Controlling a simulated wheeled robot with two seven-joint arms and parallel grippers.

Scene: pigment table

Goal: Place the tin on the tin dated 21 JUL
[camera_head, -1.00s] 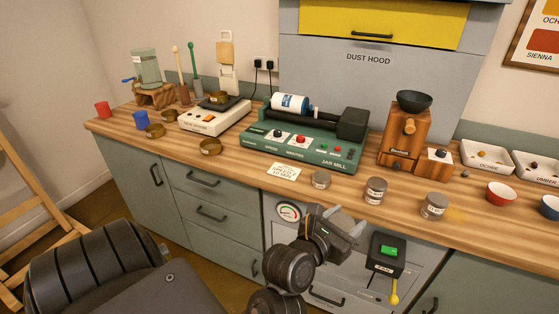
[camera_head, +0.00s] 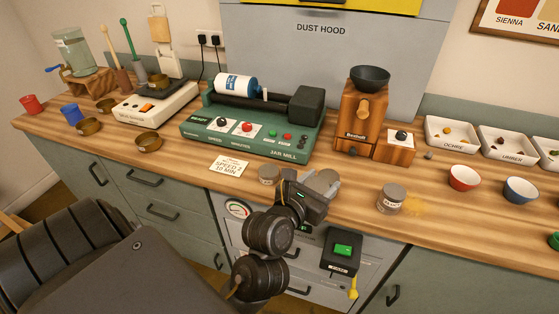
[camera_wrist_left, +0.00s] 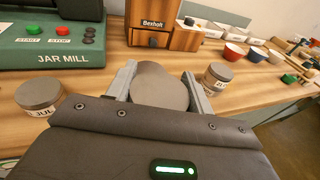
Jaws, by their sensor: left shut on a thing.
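Three grey lidded tins are along the front of the worktop. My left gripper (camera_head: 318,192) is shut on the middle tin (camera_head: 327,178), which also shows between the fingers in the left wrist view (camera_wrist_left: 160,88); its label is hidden. The left tin (camera_head: 268,174) stands upright beside it, apart from the gripper. In the left wrist view this left tin (camera_wrist_left: 39,96) has a label ending in "JUL", with the day not clearly readable. The right tin (camera_head: 391,198) stands upright, its label too small to read. My right gripper is not in view.
The green jar mill (camera_head: 255,135) and a note card (camera_head: 229,164) are behind and left. The wooden mill (camera_head: 362,120) is behind the tins.

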